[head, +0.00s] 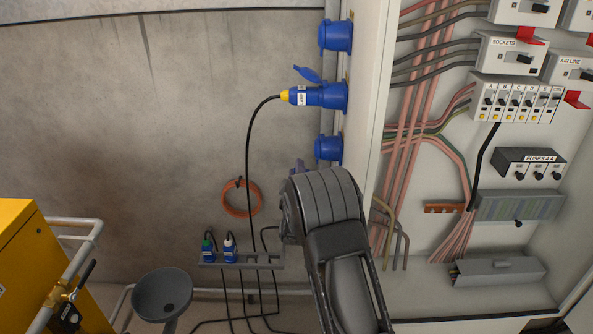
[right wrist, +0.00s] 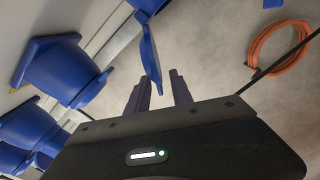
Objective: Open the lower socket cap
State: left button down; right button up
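The lower socket is mostly hidden behind my right arm in the head view. In the head view the fingers are hidden. My left gripper is not in view.
Above are a closed blue socket (head: 328,147), a socket with a plug (head: 318,95) and cable, and a top socket (head: 335,36). The open electrical cabinet (head: 500,210) stands right. An orange hose coil (head: 241,198) hangs on the wall. A plug shelf (head: 242,261) is below.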

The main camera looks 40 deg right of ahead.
jog(key=shift+c, duration=0.5)
grip_shut()
dwell(0.9)
